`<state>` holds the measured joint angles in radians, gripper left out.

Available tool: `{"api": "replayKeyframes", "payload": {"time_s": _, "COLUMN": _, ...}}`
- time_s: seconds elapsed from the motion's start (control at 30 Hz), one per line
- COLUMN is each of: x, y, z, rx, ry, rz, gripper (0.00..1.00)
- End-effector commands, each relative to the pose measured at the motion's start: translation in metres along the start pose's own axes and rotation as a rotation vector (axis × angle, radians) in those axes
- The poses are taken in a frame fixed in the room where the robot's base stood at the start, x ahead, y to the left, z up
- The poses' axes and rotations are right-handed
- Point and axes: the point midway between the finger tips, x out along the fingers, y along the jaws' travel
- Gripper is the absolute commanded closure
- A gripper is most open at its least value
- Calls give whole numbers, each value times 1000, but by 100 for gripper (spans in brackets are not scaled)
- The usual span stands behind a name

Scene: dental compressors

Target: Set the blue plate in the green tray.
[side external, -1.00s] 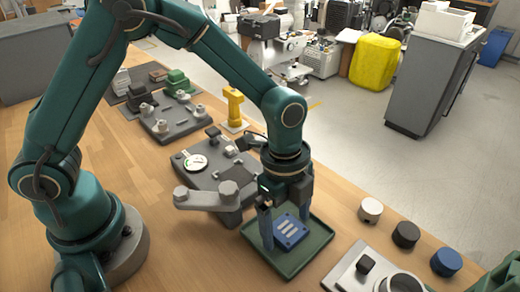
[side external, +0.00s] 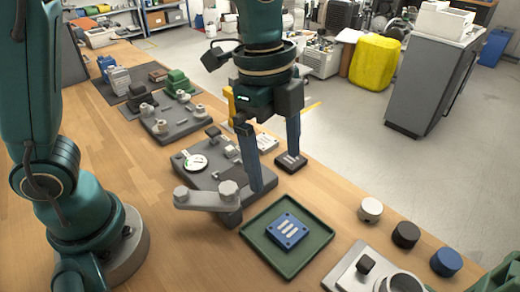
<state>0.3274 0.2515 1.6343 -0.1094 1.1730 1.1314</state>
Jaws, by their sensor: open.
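The blue plate (side external: 288,231), with pale slots across its top, lies flat inside the green tray (side external: 263,262) on the wooden bench. The tray's rim shows all round it. My gripper (side external: 274,175) is open and empty, up and behind the tray, clear of the plate. Its left finger hangs in front of a grey fixture, and its right finger ends close to a small dark plate (side external: 291,163); whether it touches that plate cannot be told.
A grey fixture with a jutting arm (side external: 208,197) stands left of the tray. White (side external: 370,210), black (side external: 405,235) and blue (side external: 446,262) knobs stand to the right. A silver fixture (side external: 350,272) is at the front. Bare bench lies left.

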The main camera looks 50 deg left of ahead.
Motion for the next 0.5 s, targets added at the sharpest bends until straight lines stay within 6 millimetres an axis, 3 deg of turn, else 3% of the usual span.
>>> {"api": "replayKeyframes", "payload": {"time_s": 0.2, "x": -34, "y": 20, "z": 47, "rx": -459, "ry": 50, "rz": -153, "gripper": 1}}
{"api": "replayKeyframes", "payload": {"time_s": 0.5, "x": -41, "y": 61, "z": 102, "rx": -1090, "ry": 190, "rz": -342, "gripper": 1}}
